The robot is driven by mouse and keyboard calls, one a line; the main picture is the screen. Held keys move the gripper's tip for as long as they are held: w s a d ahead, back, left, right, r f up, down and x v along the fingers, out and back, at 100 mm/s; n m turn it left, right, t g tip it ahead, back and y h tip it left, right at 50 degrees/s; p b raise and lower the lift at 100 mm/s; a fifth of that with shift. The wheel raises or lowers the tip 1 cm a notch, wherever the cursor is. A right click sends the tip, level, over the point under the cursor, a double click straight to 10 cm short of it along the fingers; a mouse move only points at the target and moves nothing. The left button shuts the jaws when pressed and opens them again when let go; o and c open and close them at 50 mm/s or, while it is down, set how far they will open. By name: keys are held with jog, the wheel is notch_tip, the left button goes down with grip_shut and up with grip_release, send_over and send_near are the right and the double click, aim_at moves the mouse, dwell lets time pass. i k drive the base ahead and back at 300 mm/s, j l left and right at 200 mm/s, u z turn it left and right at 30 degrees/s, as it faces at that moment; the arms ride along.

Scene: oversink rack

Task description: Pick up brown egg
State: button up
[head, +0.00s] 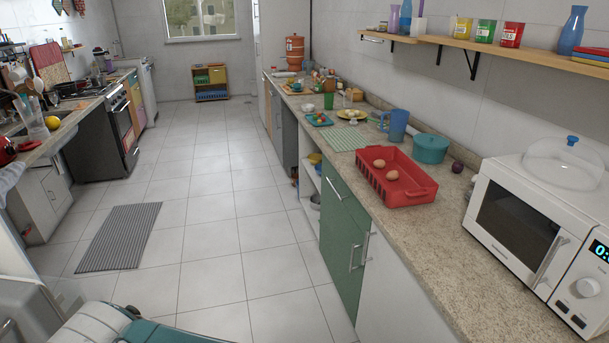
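Two brown eggs lie in a red basket with slatted sides (412,192) on the right-hand counter. One egg (379,163) is farther back, and the other egg (392,175) is just in front of it and to the right. They lie close together on the basket floor. My gripper is not in view, so its opening and its distance from the eggs cannot be told.
A teal pot (430,149), a blue pitcher (397,125) and a green mat (346,138) stand near the basket. A white microwave (532,222) is at the right. A shelf (480,44) hangs above. The tiled floor beside the counter (215,245) is clear.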

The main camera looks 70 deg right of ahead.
aim_at(379, 164)
jog(key=z, duration=3.3)
jog(key=i+j+z, duration=0.2)
jog(key=z, duration=0.2)
jog(key=i+j+z, duration=0.2)
jog(key=z, duration=0.2)
jog(key=i+j+z, duration=0.1)
jog(key=j+z, duration=0.3)
jog(key=i+j+z, duration=0.15)
jog(key=j, duration=0.55)
jog(key=i+j+z, duration=0.15)
jog(key=j, duration=0.55)
jog(key=j+z, duration=0.15)
jog(key=j, duration=0.6)
jog(key=i+j, duration=0.1)
jog(key=j, duration=0.85)
jog(key=i+j, duration=0.15)
jog(key=j, duration=0.35)
